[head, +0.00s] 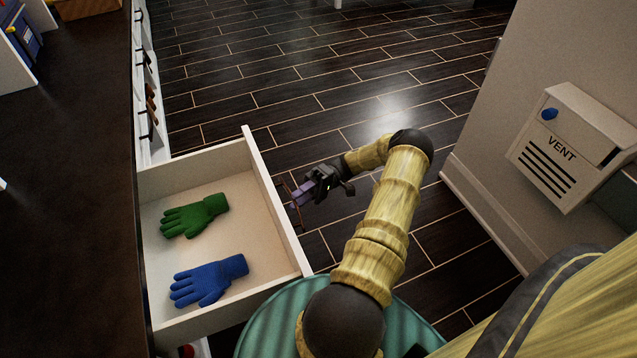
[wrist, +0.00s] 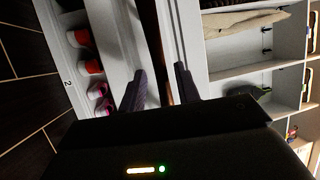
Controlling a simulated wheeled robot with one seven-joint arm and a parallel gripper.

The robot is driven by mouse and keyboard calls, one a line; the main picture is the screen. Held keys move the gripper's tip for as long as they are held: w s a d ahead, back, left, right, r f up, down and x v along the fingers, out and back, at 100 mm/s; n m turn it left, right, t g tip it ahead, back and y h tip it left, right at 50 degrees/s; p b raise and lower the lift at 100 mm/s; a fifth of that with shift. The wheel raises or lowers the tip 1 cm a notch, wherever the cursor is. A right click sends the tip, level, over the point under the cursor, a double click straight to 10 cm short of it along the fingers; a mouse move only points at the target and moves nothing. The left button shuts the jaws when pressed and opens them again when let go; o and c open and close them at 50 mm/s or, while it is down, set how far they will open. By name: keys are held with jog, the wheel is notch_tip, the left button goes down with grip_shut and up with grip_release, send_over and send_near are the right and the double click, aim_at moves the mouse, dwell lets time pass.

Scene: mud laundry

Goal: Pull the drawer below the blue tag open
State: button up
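A white drawer (head: 262,180) stands pulled out from the dark-topped cabinet, showing its inside. Its brown bar handle (head: 298,215) is on the outer face. My gripper (head: 301,194) is at this handle, outside the drawer front. In the wrist view the brown handle (wrist: 160,45) runs between the two dark purple fingers of my gripper (wrist: 160,82). The fingers look apart, with gaps beside the bar. I cannot make out a blue tag in either view.
A green glove (head: 195,216) and a blue glove (head: 209,281) lie in the drawer. The dark countertop (head: 70,200) is at left. A vent box (head: 570,148) is on the right wall. Tiled floor beyond the drawer is clear. The wrist view shows shoes (wrist: 85,65) on a shelf.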

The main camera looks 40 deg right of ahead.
jog(key=b+v, duration=0.4)
jog(key=v, duration=0.5)
dwell(0.4)
jog(key=shift+d, duration=0.2)
dwell(0.4)
notch_tip(320, 180, up, 10)
jog(key=p, duration=1)
